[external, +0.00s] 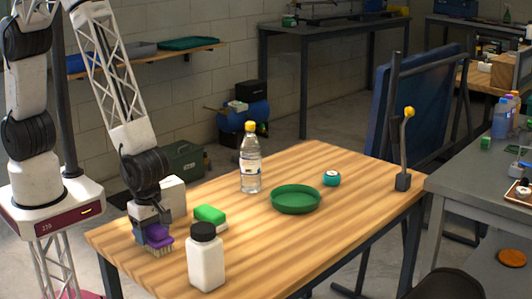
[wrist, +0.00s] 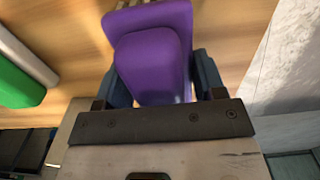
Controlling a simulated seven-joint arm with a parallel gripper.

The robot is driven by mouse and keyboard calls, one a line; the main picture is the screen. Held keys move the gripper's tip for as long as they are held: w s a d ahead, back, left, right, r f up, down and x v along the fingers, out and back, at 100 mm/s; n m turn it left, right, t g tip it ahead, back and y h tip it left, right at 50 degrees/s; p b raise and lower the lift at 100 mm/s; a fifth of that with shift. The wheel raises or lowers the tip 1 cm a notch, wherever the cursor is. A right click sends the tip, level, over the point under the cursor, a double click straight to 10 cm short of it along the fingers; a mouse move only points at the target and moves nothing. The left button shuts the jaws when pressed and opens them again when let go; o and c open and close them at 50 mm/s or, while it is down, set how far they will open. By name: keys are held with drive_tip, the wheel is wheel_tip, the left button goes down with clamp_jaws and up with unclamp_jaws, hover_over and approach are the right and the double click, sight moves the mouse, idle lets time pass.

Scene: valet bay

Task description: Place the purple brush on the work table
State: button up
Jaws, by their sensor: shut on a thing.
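The purple brush (external: 159,237) has a purple back and pale bristles pointing down. It is at the left front part of the wooden work table (external: 330,160), with its bristles at or very near the tabletop; I cannot tell if they touch. My gripper (external: 150,228) is low over the table and shut on the brush. In the wrist view the purple brush (wrist: 155,55) sits between the two dark fingers of my gripper (wrist: 155,78), with wood behind it.
A green and white sponge (external: 210,214) lies just right of the brush, and a white bottle with a black cap (external: 206,262) stands in front right. A clear bottle (external: 250,165), green dish (external: 296,199), teal roll (external: 331,178) and yellow-knobbed lever (external: 405,150) stand farther off. The table's left edge is close.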

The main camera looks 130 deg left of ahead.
drive_tip(key=o, duration=1)
drive_tip(key=shift+c, duration=0.2)
drive_tip(key=shift+r, duration=0.1)
drive_tip(key=shift+r, duration=6.05)
drive_tip(key=shift+r, duration=0.1)
